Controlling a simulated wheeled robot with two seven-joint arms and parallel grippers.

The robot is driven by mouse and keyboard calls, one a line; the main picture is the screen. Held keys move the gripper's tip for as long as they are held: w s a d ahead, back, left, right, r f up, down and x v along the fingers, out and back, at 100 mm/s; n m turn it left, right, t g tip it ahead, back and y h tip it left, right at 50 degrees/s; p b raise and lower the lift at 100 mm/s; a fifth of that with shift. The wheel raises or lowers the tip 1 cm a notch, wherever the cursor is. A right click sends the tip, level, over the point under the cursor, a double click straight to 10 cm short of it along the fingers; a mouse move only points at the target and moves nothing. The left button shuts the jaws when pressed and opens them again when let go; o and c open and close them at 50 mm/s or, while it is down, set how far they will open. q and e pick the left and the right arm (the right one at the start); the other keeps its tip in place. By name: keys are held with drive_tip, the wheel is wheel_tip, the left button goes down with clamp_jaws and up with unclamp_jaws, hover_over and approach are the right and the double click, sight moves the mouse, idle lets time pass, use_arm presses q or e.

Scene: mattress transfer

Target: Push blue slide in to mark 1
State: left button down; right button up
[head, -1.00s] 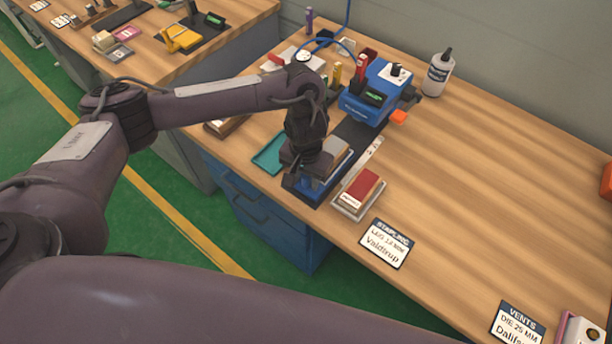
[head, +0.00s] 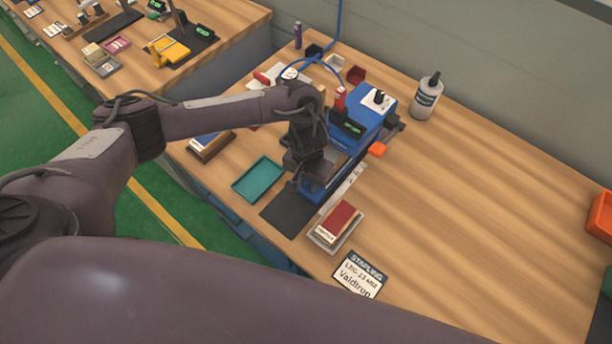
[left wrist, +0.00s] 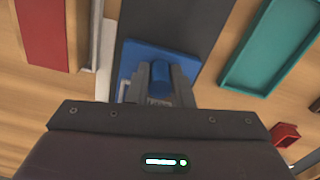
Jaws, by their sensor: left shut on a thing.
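The blue slide (head: 313,192) sits on a dark track (head: 286,212) in front of the blue stapling machine (head: 358,125). My left gripper (head: 302,184) is over it, with the arm hiding part of the slide. In the left wrist view the fingers (left wrist: 160,85) are shut on an upright blue knob (left wrist: 159,72) on the blue slide plate (left wrist: 188,57). A pale strip (left wrist: 107,45) runs along the track; it also shows in the head view (head: 346,187). Mark 1 cannot be read on it. My right gripper is not in view.
A red-topped block on a grey tray (head: 336,227) lies right of the track, and a teal tray (head: 258,179) lies left. An orange piece (head: 376,149) is beside the machine. The table's right side is mostly clear.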

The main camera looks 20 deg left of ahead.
use_arm(q)
drive_tip(key=shift+w+d+f, duration=0.15)
drive_tip(key=shift+w+d, duration=0.1)
drive_tip(key=shift+w, duration=0.35)
drive_tip(key=shift+s+a+r, duration=0.2)
drive_tip(key=shift+s, duration=0.2)
drive_tip(key=c, duration=1.7)
unclamp_jaws()
drive_tip(key=shift+w, duration=0.1)
drive_tip(key=shift+o, duration=1.2)
drive_tip(key=shift+w, duration=0.1)
drive_tip(key=shift+o, duration=0.8)
drive_tip(key=shift+d+f, duration=0.1)
drive_tip(key=shift+r, duration=0.4)
wheel_tip(320, 180, up, 7)
drive_tip(key=shift+r+p, duration=0.1)
drive_tip(key=shift+p, duration=0.85)
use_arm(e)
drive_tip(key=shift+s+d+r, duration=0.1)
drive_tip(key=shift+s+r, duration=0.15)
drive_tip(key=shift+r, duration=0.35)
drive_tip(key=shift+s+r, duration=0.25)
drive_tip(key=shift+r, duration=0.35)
